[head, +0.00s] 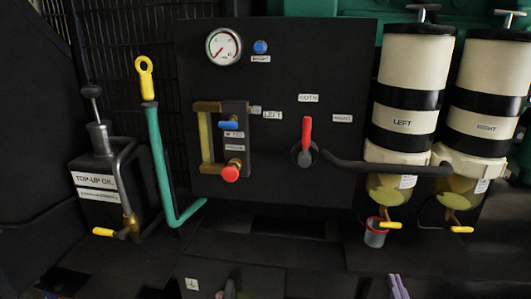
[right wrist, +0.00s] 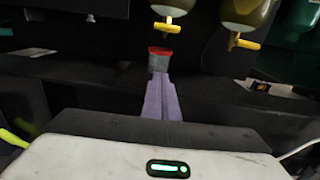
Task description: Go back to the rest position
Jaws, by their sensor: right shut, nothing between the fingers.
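My right gripper (head: 398,288) shows only as purple fingertips at the bottom edge of the head view, below the left filter's drain. In the right wrist view its purple fingers (right wrist: 160,98) lie together, shut and empty. They point at a small red-rimmed cup (right wrist: 160,59), which also shows in the head view (head: 375,235). The cup stands under the yellow drain tap (head: 390,225) of the LEFT filter (head: 415,65). The wrist view does not settle whether the fingertips touch the cup; the head view shows them apart. My left gripper is not in view.
A black panel (head: 270,100) carries a gauge (head: 223,46) and a red lever (head: 306,135) pointing up towards BOTH. The RIGHT filter (head: 490,90) stands at the right. A TOP-UP OIL can (head: 92,195) and a green dipstick-like tube (head: 160,165) are at the left.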

